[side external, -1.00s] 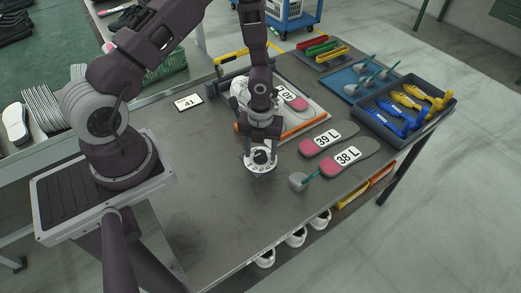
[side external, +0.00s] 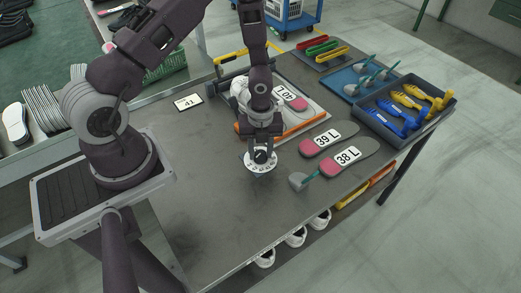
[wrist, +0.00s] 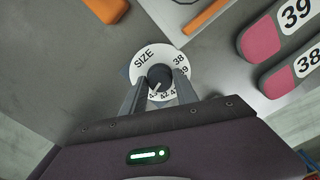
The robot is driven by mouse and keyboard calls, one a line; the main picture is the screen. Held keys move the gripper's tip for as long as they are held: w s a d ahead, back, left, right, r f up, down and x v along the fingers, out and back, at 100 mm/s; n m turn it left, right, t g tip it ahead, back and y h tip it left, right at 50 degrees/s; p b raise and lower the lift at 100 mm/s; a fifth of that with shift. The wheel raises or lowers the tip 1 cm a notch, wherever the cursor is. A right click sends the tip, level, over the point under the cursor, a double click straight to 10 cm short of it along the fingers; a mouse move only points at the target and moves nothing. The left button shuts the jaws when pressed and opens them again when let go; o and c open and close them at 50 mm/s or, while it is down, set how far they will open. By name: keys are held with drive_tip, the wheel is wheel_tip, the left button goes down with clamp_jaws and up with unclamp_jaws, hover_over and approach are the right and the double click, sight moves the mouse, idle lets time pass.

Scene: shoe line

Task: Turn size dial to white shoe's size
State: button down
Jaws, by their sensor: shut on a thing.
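The size dial is a white disc (side external: 260,167) with a dark knob, flat on the table; the wrist view shows its face (wrist: 144,56) with SIZE, 38, 39 and partly hidden higher numbers. My gripper (side external: 262,155) points down over it, its two fingers (wrist: 159,82) shut on the knob (wrist: 159,74). A light pointer mark on the knob points to the lower left in the wrist view; the number there is partly covered. A white shoe (side external: 240,87) stands behind my arm, mostly hidden. A card (side external: 188,103) reading 41 lies left of it.
An orange-edged tray (side external: 304,127) holds another insole. A dark bin (side external: 426,125) stands far right. The left front table is clear.

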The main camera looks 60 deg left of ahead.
drive_tip(key=n, duration=1.5)
drive_tip(key=shift+n, duration=0.3)
drive_tip(key=n, duration=1)
drive_tip(key=shift+n, duration=0.4)
drive_tip(key=c, duration=0.9)
unclamp_jaws()
drive_tip(key=shift+c, duration=0.2)
